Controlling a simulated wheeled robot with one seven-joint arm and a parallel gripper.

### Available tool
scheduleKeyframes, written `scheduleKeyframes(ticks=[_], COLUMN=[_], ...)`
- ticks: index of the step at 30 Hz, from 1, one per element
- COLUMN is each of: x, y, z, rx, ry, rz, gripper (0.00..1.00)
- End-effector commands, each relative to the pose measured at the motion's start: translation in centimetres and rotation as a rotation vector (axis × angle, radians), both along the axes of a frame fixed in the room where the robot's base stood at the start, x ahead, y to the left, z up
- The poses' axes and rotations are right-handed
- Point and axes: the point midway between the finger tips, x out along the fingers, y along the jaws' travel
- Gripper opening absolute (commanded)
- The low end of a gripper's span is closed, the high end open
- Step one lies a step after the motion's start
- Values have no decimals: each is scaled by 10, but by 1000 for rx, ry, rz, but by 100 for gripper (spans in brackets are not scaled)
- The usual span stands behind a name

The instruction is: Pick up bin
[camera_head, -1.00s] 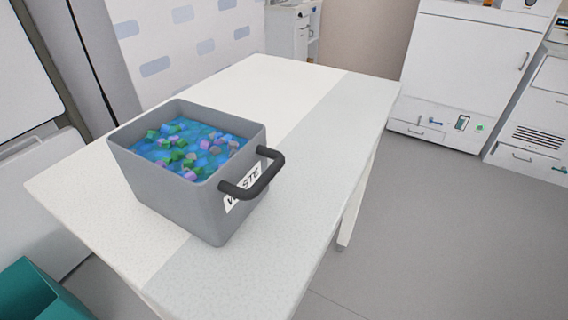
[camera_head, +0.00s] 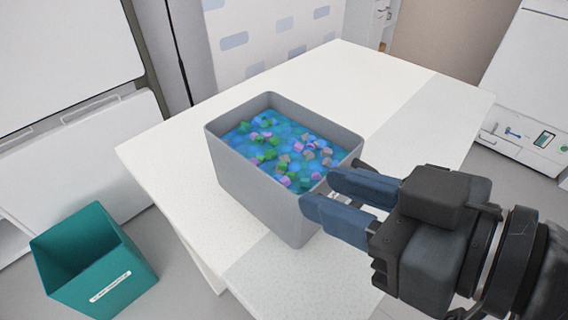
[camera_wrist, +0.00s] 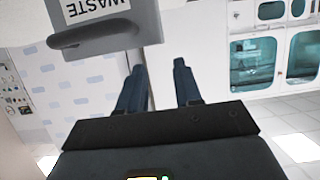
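The grey bin (camera_head: 262,190) stands upright on the white table, full of blue, green and purple pieces. My gripper (camera_head: 322,191) is at the bin's right side, with its two blue-grey fingers spread apart. The gripper hides the bin's handle and label in the head view. In the wrist view, the bin (camera_wrist: 150,22) appears upside down at the top, with its WASTE label and dark handle (camera_wrist: 90,32). There the open fingers (camera_wrist: 159,66) have nothing between them, and the handle is to their left, outside the gap.
The white table (camera_head: 400,78) has free room behind the bin. A teal bin (camera_head: 95,265) stands on the floor at lower left. White lab cabinets (camera_head: 530,90) stand at the right, with floor between them and the table.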

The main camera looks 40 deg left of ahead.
Motion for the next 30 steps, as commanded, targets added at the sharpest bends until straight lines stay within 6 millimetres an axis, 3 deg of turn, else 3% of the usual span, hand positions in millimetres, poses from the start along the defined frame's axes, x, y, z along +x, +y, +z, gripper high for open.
scheduleKeyframes(ticks=[7, 14, 24, 30], x=[2, 3, 3, 3], y=[38, 53, 93, 98], z=[-14, -20, -35, -38], rx=[-1, -1, -1, 0], ry=[3, 3, 2, 1], rz=[0, -2, -3, -4], gripper=[34, 34, 34, 34])
